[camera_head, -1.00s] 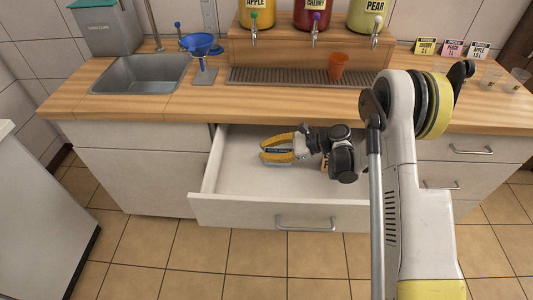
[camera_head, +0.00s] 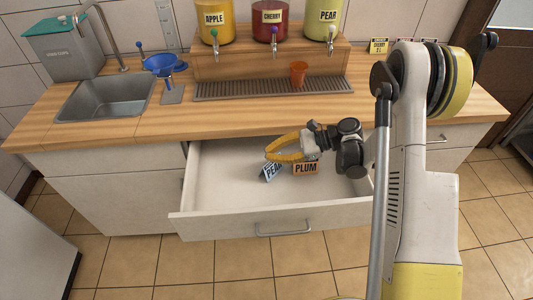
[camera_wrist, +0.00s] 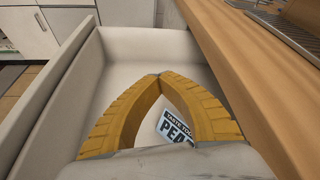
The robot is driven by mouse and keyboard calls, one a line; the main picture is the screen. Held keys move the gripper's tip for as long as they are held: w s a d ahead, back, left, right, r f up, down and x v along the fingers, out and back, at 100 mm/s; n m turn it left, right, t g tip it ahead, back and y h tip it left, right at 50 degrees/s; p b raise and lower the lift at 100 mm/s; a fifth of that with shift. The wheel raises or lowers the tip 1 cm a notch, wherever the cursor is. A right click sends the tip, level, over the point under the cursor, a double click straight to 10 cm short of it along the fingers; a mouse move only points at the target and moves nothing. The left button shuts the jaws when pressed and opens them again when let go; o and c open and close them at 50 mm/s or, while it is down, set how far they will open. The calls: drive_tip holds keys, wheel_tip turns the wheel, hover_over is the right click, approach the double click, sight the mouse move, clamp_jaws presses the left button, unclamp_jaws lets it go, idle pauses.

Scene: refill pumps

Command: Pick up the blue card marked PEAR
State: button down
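The blue card marked PEAR (camera_head: 272,172) is in the open drawer (camera_head: 215,205), left of an orange card marked PLUM (camera_head: 306,168). My gripper (camera_head: 268,152) is over the drawer, with its yellow fingers just above the PEAR card in the head view. In the wrist view the fingertips (camera_wrist: 158,76) meet, with nothing seen between the tips. The PEAR card (camera_wrist: 176,128) shows through the gap between the bowed fingers, apart from the tips. Its right and lower parts are hidden by a finger and the gripper body.
The drawer's front and side walls surround the cards. The wooden counter (camera_head: 230,118) overhangs the drawer's back. The drawer's left floor is clear.

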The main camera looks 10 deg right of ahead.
drive_tip(key=c, duration=2.1)
unclamp_jaws()
drive_tip(key=o, duration=1.7)
drive_tip(key=shift+c, duration=0.2)
